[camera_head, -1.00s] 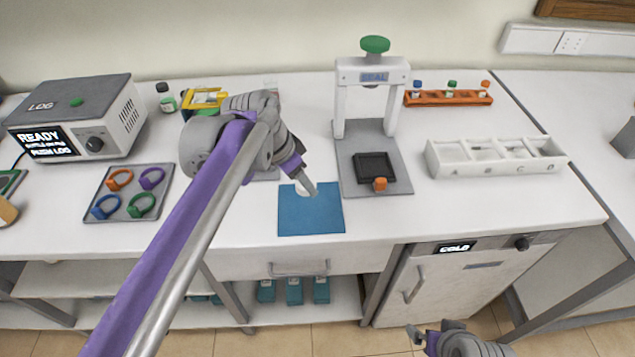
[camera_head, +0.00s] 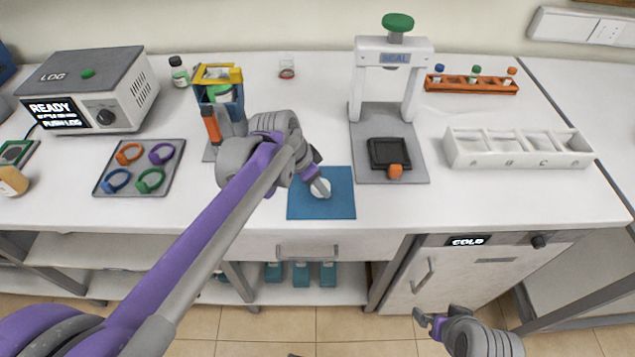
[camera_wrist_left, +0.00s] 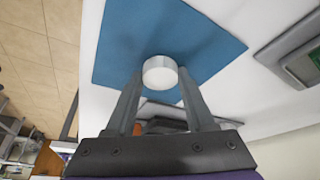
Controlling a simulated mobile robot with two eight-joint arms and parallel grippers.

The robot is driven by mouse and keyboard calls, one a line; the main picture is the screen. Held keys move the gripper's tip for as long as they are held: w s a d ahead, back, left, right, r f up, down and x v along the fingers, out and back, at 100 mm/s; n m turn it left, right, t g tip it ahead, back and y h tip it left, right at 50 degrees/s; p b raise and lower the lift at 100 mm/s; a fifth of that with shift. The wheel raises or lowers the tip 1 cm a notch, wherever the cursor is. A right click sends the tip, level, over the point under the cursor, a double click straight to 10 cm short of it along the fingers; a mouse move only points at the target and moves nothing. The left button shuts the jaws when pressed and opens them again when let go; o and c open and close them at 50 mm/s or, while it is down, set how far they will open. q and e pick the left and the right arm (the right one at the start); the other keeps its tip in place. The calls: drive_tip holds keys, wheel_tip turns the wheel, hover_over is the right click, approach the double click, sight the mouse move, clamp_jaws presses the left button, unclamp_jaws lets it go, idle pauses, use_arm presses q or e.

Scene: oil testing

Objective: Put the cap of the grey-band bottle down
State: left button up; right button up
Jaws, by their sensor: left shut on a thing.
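The cap (camera_head: 320,188) is a small white disc over the middle of the blue mat (camera_head: 338,208). My left gripper (camera_head: 322,183) is shut on the cap, which sits between both fingertips in the left wrist view (camera_wrist_left: 160,72). The mat lies directly beneath the cap; I cannot tell whether they touch. My right gripper (camera_head: 428,320) is low in front of the bench, away from the cap, and its jaw state is unclear. I cannot make out which bottle has the grey band.
A blue rack (camera_head: 236,108) stands behind my left arm. A ring tray (camera_head: 140,190) and LOG box (camera_head: 85,85) are left. Bench right of the mat's front is clear.

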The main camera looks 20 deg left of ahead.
use_arm(q)
drive_tip(key=shift+f, duration=0.2)
drive_tip(key=o, duration=1.3)
drive_tip(key=shift+a+r, duration=0.1)
drive_tip(key=shift+r, duration=0.4)
drive_tip(key=p+v, duration=0.1)
drive_tip(key=v, duration=1)
drive_tip(key=s+a+f+n+t+y, duration=0.1)
drive_tip(key=s+f+n+y, duration=0.2)
drive_tip(key=s+f+n, duration=0.5)
drive_tip(key=s+f, duration=0.8)
drive_tip(key=s, duration=0.1)
drive_tip(key=shift+s+t, duration=0.35)
drive_tip(key=shift+t, duration=0.05)
